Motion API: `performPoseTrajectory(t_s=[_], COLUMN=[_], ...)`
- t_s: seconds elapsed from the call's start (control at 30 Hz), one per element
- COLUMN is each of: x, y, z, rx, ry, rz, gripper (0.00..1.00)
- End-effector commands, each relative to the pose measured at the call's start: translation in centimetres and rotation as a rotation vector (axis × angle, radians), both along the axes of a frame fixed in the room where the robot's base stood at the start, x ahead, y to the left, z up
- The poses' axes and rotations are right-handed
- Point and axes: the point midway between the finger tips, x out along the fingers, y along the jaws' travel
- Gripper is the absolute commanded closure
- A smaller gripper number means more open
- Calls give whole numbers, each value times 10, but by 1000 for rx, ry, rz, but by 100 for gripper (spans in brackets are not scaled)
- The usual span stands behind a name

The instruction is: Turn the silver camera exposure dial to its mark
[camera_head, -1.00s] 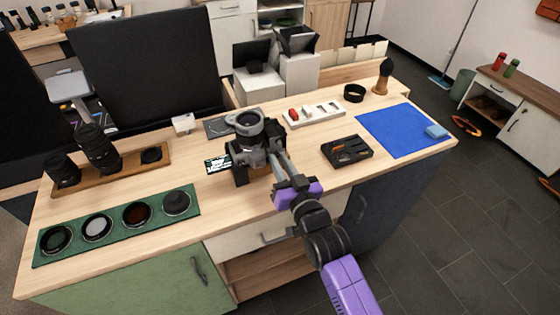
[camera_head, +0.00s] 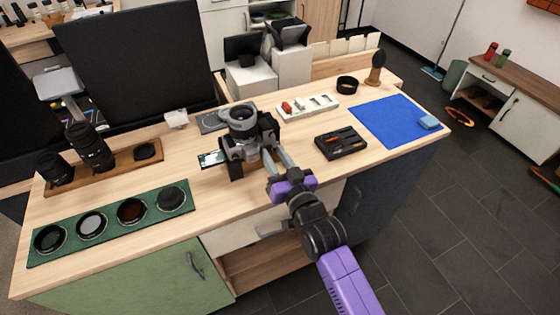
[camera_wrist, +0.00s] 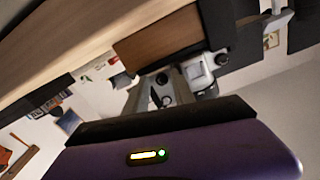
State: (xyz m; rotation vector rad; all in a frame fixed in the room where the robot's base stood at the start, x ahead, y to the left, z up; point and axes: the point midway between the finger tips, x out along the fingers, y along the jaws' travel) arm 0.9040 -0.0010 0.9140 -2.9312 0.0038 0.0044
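The silver and black camera (camera_head: 243,140) stands on the wooden table, its round grey lens facing up. It also shows in the wrist view (camera_wrist: 203,72), with small black round knobs on it. I cannot tell which knob is the exposure dial, and its mark is too small to make out. My gripper (camera_head: 272,157) reaches the camera's right front side. In the wrist view its two grey fingers (camera_wrist: 160,82) are apart, with a dark knob showing between or just beyond them. I cannot tell whether they touch it.
A black tool tray (camera_head: 341,142) and a blue mat (camera_head: 388,108) lie to the right. A white tray (camera_head: 310,116) is behind the camera. A green mat with round filters (camera_head: 60,252) and a wooden lens board (camera_head: 115,168) are left. The front middle tabletop is clear.

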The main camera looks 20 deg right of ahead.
Motion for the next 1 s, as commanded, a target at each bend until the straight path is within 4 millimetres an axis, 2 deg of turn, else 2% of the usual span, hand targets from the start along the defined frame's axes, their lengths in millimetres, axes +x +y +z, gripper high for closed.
performPoseTrajectory(t_s=[0.23, 0.37, 1.0], x=[1, 1, 0], y=[5, 5, 5], z=[3, 2, -2], rx=[-17, -92, -790], ry=[-7, -8, 2], rz=[8, 9, 12], gripper=[61, 61, 61])
